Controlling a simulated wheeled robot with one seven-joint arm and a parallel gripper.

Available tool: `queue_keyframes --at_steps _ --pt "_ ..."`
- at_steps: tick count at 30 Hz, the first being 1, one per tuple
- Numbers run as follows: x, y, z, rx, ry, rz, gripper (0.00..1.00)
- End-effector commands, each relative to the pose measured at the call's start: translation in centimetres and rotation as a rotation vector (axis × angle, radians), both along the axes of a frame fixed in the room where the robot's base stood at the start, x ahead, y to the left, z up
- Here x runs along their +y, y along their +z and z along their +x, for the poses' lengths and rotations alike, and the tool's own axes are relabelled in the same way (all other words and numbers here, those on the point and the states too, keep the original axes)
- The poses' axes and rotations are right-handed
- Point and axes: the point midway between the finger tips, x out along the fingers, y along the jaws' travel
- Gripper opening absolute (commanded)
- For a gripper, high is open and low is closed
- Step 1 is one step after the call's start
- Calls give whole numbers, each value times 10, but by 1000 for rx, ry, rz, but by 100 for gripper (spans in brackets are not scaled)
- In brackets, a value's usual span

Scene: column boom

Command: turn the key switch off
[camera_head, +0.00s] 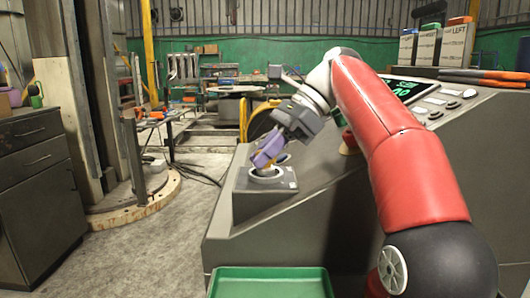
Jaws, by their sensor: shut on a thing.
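The key switch (265,175) sits in a round pale collar on a grey box at the left end of the sloped control console (310,205). My gripper (266,164) reaches down to it from above right, at the end of my red arm. Its purple fingers are shut on the key switch, with a small yellowish part showing just below them. The fingers hide most of the key, so its turned position cannot be told.
A green tray (270,271) lies in front of the console. A lit display (404,88) and several buttons are on the console at right. Orange-handled tools (485,77) and labelled bins (430,45) are behind. A dark drawer cabinet (40,185) stands left; the floor between is open.

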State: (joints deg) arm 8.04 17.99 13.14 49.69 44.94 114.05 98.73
Motion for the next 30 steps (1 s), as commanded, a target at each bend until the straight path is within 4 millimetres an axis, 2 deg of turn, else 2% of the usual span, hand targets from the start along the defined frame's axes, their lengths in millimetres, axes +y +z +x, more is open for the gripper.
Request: queue_keyframes --at_steps 18,19,23,30 --pt "1 1 0 -6 35 3 0" --pt "1 2 1 -6 35 3 15" --pt "1 1 0 -5 35 2 32" --pt "1 1 0 -3 35 1 33"
